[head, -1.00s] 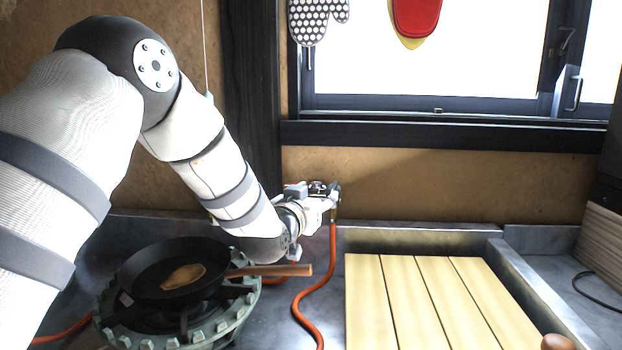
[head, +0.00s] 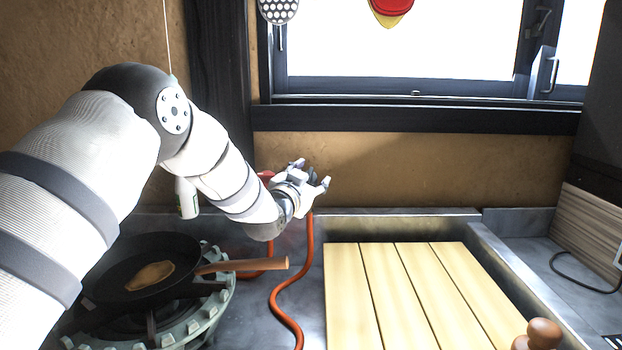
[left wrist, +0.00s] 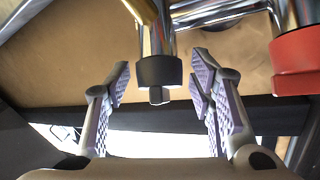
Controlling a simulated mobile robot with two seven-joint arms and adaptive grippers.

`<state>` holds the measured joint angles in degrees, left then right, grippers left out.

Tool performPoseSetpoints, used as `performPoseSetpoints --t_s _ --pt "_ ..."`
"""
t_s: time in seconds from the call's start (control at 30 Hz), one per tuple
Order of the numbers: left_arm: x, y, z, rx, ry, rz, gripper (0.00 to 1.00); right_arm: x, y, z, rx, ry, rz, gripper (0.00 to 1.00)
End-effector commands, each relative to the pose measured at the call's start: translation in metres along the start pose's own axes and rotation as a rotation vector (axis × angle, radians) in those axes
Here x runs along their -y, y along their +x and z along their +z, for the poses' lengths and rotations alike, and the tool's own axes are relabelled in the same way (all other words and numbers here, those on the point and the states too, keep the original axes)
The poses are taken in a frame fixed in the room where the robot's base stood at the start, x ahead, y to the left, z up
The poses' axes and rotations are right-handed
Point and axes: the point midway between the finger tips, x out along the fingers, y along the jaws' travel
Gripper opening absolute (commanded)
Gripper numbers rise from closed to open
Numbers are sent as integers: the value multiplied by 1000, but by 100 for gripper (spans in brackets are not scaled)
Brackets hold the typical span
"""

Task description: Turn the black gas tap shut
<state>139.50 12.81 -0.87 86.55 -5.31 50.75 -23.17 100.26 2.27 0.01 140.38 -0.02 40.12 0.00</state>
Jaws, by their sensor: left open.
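The black gas tap (left wrist: 158,72) shows in the left wrist view as a dark round knob with a short stub, on chrome pipework. My left gripper (head: 312,174) is open, its two ridged pads on either side of the knob with a visible gap at each side. In the head view the gripper is at the back wall above the orange hose (head: 309,240), and its fingers mostly hide the tap. My right gripper is not in view.
A red fitting (left wrist: 297,62) on chrome pipe is close by at the right in the left wrist view. Below my left arm, a frying pan (head: 190,262) stands on a green burner (head: 205,325). A slatted wooden board (head: 400,290) lies to the right.

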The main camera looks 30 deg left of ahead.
Motion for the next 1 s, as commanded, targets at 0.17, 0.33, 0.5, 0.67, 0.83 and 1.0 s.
performPoseSetpoints --t_s 0.17,0.33,0.5,0.67,0.83,1.0 --pt "0 0 -1 -1 0 -1 22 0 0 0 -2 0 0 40" --pt "1 0 -1 -1 0 -1 1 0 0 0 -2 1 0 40" --pt "1 0 -2 -3 7 8 1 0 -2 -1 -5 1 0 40" --pt "2 0 -4 -11 41 53 1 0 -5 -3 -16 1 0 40" --pt "2 0 -5 -18 111 145 1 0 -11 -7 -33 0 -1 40" --pt "2 0 -4 -28 206 269 1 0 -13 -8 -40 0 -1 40"
